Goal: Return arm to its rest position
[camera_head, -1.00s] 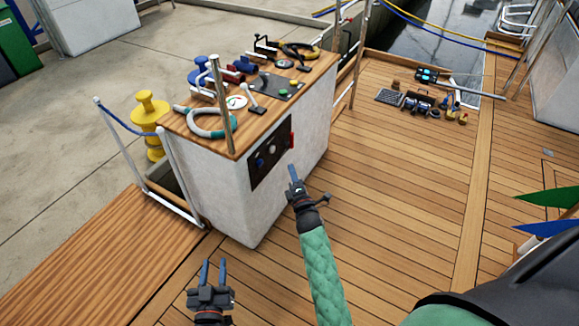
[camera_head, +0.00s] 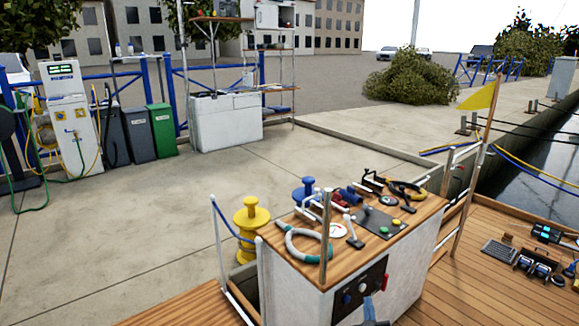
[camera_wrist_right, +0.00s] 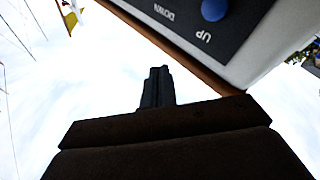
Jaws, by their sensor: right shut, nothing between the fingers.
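The tips of my right gripper (camera_head: 372,312) show at the bottom edge of the head view, in front of the console's lower front. In the right wrist view, my right gripper (camera_wrist_right: 158,88) has its fingers together with nothing between them. A dark panel (camera_wrist_right: 250,18) with the words UP and DOWN and a blue button (camera_wrist_right: 214,10) is above and to the right of the fingers there, apart from them. My left gripper is outside the head view.
Planked deck (camera_head: 480,290) lies to the right.

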